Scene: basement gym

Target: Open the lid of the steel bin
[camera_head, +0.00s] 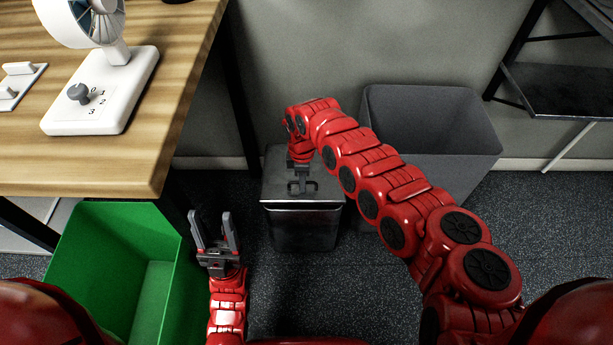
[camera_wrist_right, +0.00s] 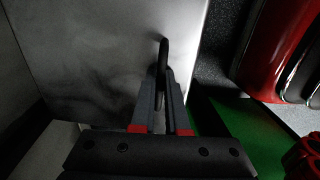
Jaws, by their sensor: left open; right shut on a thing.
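The steel bin (camera_head: 304,229) stands on the floor against the wall, between the desk and a grey bin. Its lid (camera_head: 275,183) looks flat on top and closed, and it has a dark handle. My right gripper (camera_head: 301,185) reaches down onto the lid and is shut on the handle. In the right wrist view the fingers pinch the upright dark handle (camera_wrist_right: 163,62) above the pale lid surface (camera_wrist_right: 105,45). My left gripper (camera_head: 214,232) is open and empty, pointing up to the left of the steel bin. My right arm hides part of the bin's right side.
An open green bin (camera_head: 85,255) stands at the lower left, beside my left gripper. A wooden desk (camera_head: 165,110) with a white fan (camera_head: 110,90) is at the upper left. An open grey bin (camera_head: 470,155) stands right of the steel bin. A dark shelf (camera_head: 560,90) is at the upper right.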

